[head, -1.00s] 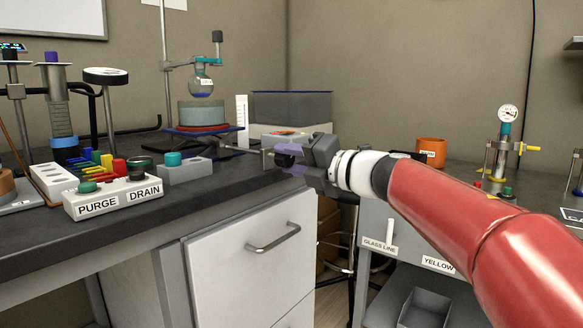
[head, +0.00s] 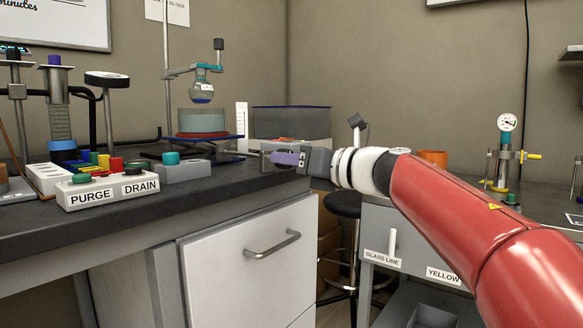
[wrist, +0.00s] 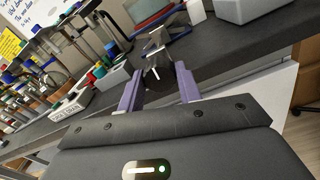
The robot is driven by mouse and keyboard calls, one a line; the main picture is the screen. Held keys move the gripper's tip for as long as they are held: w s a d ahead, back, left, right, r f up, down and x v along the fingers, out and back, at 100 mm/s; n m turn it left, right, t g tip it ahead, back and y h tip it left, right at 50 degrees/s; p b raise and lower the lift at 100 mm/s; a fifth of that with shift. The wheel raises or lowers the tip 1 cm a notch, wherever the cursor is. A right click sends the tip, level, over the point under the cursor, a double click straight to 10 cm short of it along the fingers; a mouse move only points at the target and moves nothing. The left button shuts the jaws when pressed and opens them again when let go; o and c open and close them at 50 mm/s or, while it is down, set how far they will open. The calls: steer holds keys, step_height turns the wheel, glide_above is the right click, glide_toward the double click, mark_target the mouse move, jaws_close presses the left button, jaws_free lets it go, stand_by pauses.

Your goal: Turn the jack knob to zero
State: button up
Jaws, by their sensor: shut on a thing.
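The jack (head: 225,137) stands on the bench at the back, with a blue-edged plate carrying a red-based bath. A shaft runs from it to the right toward my gripper (head: 276,158). In the wrist view, the dark round jack knob (wrist: 160,80) with a pale mark lies between the two purple fingers of my gripper (wrist: 159,88). My gripper is shut on the knob. In the head view the near finger hides most of the knob. The pale mark's exact reading and any scale are too small to tell.
A flask (head: 202,92) hangs clamped above the bath (head: 203,121). A teal-knobbed grey box (head: 184,170) and the PURGE/DRAIN box (head: 108,191) stand left of my gripper. A grey blue-rimmed container (head: 291,121) is behind it. The bench edge runs just below.

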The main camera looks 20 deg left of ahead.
steer(key=shift+f+n, duration=0.2)
steer(key=shift+n, duration=0.3)
steer(key=o, duration=1)
steer(key=shift+r, duration=0.1)
steer(key=v, duration=0.8)
steer(key=shift+b, duration=0.35)
steer(key=shift+w+r, duration=0.1)
